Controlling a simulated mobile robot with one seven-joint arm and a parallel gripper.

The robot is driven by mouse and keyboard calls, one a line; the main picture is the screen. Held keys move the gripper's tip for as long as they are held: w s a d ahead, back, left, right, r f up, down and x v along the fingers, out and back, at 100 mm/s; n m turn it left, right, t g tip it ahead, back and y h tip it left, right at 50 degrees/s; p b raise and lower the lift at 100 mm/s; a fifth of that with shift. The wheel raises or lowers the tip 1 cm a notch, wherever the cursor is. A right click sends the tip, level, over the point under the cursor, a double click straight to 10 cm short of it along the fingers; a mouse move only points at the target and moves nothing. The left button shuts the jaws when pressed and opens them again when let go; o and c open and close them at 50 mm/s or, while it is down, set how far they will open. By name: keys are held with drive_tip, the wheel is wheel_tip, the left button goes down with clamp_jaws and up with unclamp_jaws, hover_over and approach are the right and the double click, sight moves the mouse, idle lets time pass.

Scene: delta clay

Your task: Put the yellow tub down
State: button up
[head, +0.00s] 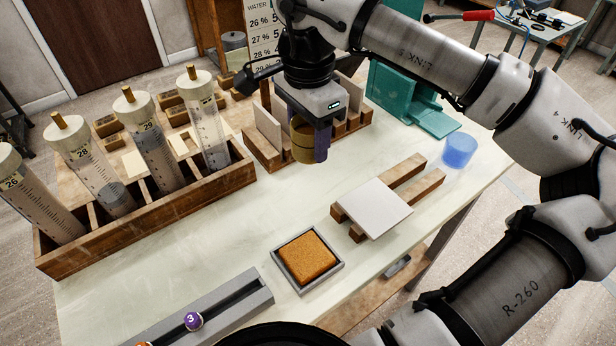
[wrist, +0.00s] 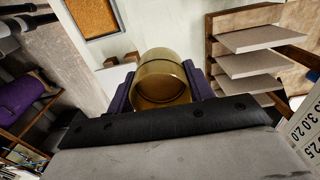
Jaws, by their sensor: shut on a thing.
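The yellow tub (head: 302,142) is a small, see-through amber cup. My gripper (head: 308,135) is shut on it, with a purple finger on each side. In the head view the tub hangs above the pale table (head: 230,240), just in front of the wooden rack of tiles. How far it is above the table I cannot tell. In the wrist view the tub (wrist: 163,80) sits between the two purple fingers (wrist: 163,92), its open rim towards the camera. It looks empty.
A wooden rack (head: 263,158) holding tiles stands close behind the tub. A cylinder rack (head: 150,222) is at left. A blue tub (head: 459,150), a white tile (head: 371,207) on wooden bars and an orange sponge tray (head: 335,276) stand right and front. Mid-table is clear.

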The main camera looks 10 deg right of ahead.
drive_tip(key=p, duration=0.2)
hover_over(308, 198)
wheel_tip(308, 198, down, 11)
drive_tip(key=shift+f, duration=0.55)
drive_tip(key=shift+f+b, duration=0.2)
drive_tip(key=shift+b, duration=0.25)
drive_tip(key=o, duration=1.1)
drive_tip(key=shift+r, duration=0.1)
drive_tip(key=shift+c, duration=0.2)
